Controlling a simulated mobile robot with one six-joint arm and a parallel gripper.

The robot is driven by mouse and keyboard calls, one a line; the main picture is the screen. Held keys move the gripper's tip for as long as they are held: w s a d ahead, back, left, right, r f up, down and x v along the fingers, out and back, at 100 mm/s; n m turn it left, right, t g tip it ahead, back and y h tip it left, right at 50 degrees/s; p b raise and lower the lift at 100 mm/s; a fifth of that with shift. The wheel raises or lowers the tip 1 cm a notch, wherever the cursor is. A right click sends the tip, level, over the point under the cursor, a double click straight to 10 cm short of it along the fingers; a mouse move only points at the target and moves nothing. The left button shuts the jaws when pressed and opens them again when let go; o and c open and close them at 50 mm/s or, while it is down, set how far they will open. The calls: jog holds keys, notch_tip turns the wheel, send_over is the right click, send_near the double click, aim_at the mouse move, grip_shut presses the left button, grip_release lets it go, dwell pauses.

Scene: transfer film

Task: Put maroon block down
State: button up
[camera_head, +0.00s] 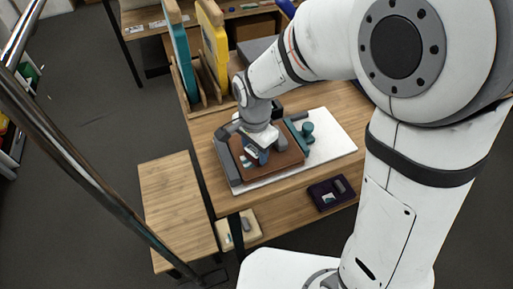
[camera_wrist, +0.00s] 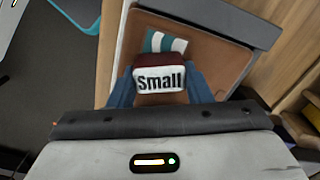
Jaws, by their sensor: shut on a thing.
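The maroon block (camera_wrist: 160,61) shows in the wrist view with a white face that reads "Small". It sits between the blue fingers of my gripper (camera_wrist: 160,84), which is shut on it. In the head view my gripper (camera_head: 261,157) points down over a brown panel (camera_head: 287,159) on the table; the block is hard to make out there. The brown panel (camera_wrist: 205,50) fills the background behind the block in the wrist view. A teal and white striped piece (camera_wrist: 165,42) lies just beyond the block. I cannot tell whether the block touches the panel.
Grey bars edge the brown panel, which lies on a white board (camera_head: 338,135). A teal knobbed part (camera_head: 307,131) stands at its right. Yellow (camera_head: 214,45) and teal (camera_head: 181,60) upright panels stand behind. A dark tray (camera_head: 331,193) is on the lower shelf. A side table (camera_head: 175,200) is bare.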

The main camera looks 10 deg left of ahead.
jog(key=o, duration=1)
jog(key=shift+f, duration=0.1)
jog(key=shift+c, duration=0.2)
notch_tip(320, 180, up, 12)
jog(key=s+d+n+t, duration=0.1)
jog(key=s+d+n, duration=0.2)
jog(key=d, duration=0.8)
jog(key=s+d+n+t, duration=0.2)
jog(key=s+d+n, duration=0.2)
jog(key=d, duration=0.8)
jog(key=shift+s+d+r, duration=0.2)
jog(key=shift+s+r, duration=0.15)
jog(key=shift+s, duration=0.1)
